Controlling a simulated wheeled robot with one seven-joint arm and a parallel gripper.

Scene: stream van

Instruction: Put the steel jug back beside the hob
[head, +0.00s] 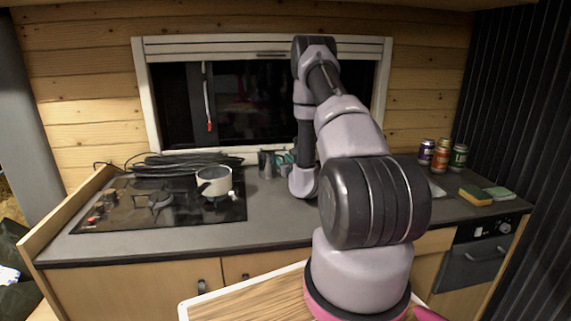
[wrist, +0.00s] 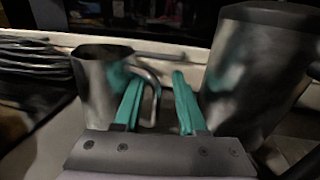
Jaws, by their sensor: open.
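A steel jug (wrist: 97,88) with a curved handle stands upright on the left in the wrist view. In the head view a small steel vessel, apparently this jug (head: 266,164), stands on the worktop below the window, right of the hob (head: 125,212). My gripper (wrist: 157,95) has its teal fingers apart. The jug's handle shows between the fingertips in the wrist view; I cannot tell whether they touch it. My arm hides most of the gripper (head: 284,160) in the head view.
A larger steel vessel (wrist: 255,75) stands close to my right finger. A white pot (head: 213,181) sits on the hob. Coiled black cable (head: 180,164) lies behind it. Cans (head: 441,155) and sponges (head: 475,195) are at the right. The worktop (head: 255,222) in front is clear.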

